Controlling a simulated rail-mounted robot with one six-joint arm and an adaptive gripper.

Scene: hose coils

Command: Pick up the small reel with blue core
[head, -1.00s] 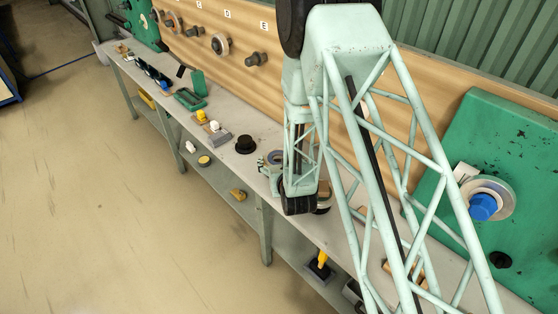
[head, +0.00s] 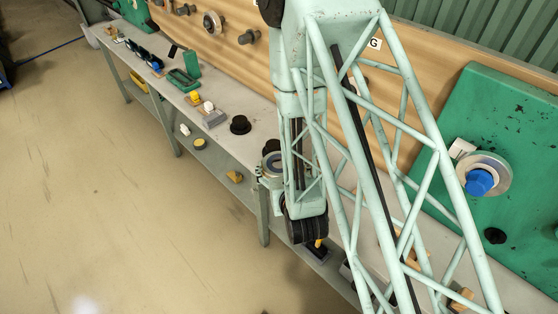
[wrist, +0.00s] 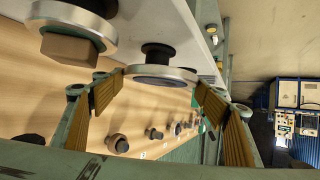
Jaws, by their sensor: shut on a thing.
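My gripper (wrist: 158,86) has its tan-padded fingers on both sides of a round reel (wrist: 160,76) with a silver rim and holds it. The reel's visible face looks dark bluish. In the head view the held reel (head: 272,163) shows as a small grey-blue ring beside my wrist, over the bench's front edge. My arm hides much of the gripper there. Another reel with a blue core (head: 478,182) and a wide pale ring hangs on the green board at the right.
The long grey bench (head: 222,138) carries a black hat-shaped piece (head: 240,124) and a green frame (head: 184,78). A silver-rimmed reel with a tan block (wrist: 70,45) is close to my left finger in the wrist view. A lower shelf holds several small items. The floor (head: 90,190) in front is clear.

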